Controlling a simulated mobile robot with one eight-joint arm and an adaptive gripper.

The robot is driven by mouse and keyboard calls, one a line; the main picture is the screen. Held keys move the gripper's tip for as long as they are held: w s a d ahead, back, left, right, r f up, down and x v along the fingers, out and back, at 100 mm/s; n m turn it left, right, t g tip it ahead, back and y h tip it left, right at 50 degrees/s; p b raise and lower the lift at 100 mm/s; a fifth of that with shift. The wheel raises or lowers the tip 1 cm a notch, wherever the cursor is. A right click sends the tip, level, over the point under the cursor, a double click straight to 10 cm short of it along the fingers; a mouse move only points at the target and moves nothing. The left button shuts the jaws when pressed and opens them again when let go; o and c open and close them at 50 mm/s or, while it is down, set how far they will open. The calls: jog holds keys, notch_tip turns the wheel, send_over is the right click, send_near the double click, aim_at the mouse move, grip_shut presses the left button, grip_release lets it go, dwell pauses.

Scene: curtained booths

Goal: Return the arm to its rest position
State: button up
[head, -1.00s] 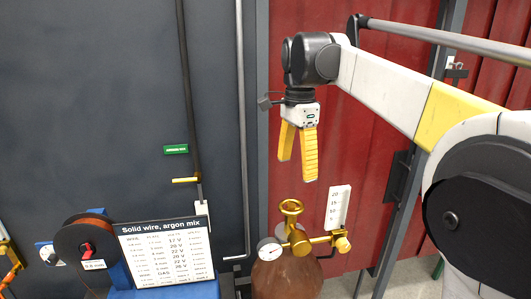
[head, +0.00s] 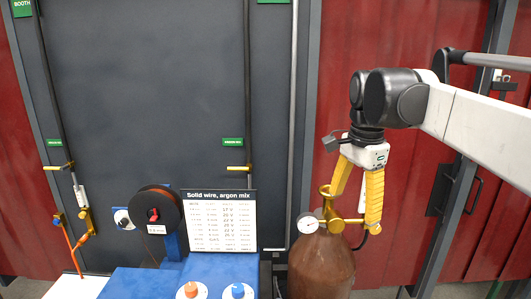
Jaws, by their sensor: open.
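My gripper (head: 354,212) is open, its two yellow fingers pointing down and spread apart. It is at the right of the head view, in front of the red curtain, at the end of my white arm. In the picture its fingers overlap the brass valve and regulator (head: 346,221) on top of a brown gas cylinder (head: 321,268). I see nothing held between the fingers. I cannot tell whether they touch the brass parts. The right finger hides part of the regulator's right side.
A round gauge (head: 308,225) sits left of the valve. A wire spool (head: 155,215), a settings sign (head: 221,222) and a blue machine (head: 150,283) with orange (head: 191,290) and blue (head: 237,290) knobs stand to the left. Grey panel and red curtains (head: 425,150) lie behind.

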jog(key=s+f+n+t+b, duration=0.2)
jog(key=s+f+n+b, duration=0.2)
jog(key=f, duration=0.8)
jog(key=s+f+n+t+b, duration=0.2)
jog(key=s+f+n+b, duration=0.2)
jog(key=s+f+b, duration=0.5)
jog(key=s+f+n+t+b, duration=0.2)
jog(key=s+f+n+b, duration=0.2)
jog(key=f, duration=1.3)
jog(key=s+b, duration=0.2)
jog(key=b, duration=0.2)
jog(key=shift+s+a+n, duration=0.15)
jog(key=shift+a+n, duration=0.1)
jog(key=shift+n, duration=0.15)
